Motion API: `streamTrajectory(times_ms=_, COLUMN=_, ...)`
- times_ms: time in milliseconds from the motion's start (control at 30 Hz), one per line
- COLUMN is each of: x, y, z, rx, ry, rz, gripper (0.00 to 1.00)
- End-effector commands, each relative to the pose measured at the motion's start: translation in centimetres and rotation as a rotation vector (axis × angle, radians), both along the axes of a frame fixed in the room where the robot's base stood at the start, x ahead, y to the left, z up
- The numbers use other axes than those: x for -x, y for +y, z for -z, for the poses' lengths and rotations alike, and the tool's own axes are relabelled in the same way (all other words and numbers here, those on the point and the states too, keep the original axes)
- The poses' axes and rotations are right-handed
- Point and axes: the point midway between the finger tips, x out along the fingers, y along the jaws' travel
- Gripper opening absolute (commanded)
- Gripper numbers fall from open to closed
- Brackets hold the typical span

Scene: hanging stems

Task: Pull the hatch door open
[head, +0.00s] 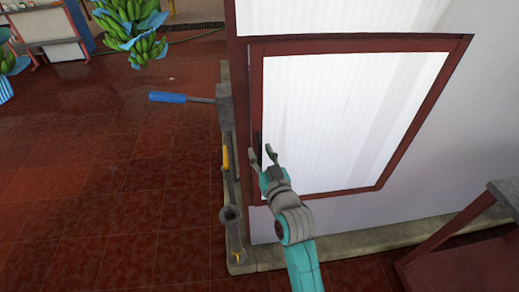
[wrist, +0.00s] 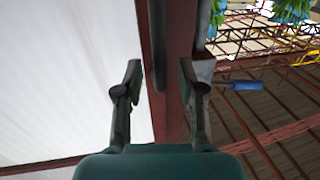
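The hatch door (head: 345,125) is a white panel in a red-brown frame on the white wall. It looks closed in the head view. A dark upright handle (wrist: 156,45) on its frame shows in the wrist view, and in the head view it is a thin dark strip at the door's left edge, partly hidden by my gripper. My gripper (head: 262,153) is at the lower left of the door, by that edge. In the wrist view my gripper (wrist: 161,75) has its two fingers apart, with the handle's lower end lying between them in the picture. I cannot tell whether they touch it.
A grey fixture with a blue grip (head: 168,97) sticks out left of the door. A pipe end (head: 231,214) and yellow parts sit below it along the wall's edge. Green banana bunches (head: 130,25) hang at upper left. A brown stand (head: 465,250) is at lower right. The tiled floor at left is clear.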

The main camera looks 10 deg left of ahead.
Motion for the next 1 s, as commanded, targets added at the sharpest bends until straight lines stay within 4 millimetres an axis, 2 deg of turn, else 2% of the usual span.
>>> streamTrajectory(times_ms=200, x=-1.5, y=0.8, z=0.0, rx=0.000, ry=0.000, rz=0.000, gripper=0.39)
streamTrajectory(times_ms=500, x=-1.7, y=0.9, z=0.0, rx=0.000, ry=0.000, rz=0.001, gripper=0.39)
streamTrajectory(times_ms=533, x=-1.7, y=0.8, z=0.0, rx=0.000, ry=0.000, rz=0.001, gripper=0.37)
streamTrajectory(times_ms=667, x=-1.7, y=0.8, z=0.0, rx=0.000, ry=0.000, rz=0.001, gripper=0.04)
streamTrajectory(times_ms=700, x=-1.7, y=0.8, z=0.0, rx=0.000, ry=0.000, rz=0.001, gripper=0.00)
streamTrajectory(times_ms=1000, x=-1.6, y=0.8, z=0.0, rx=0.000, ry=0.000, rz=-0.001, gripper=0.00)
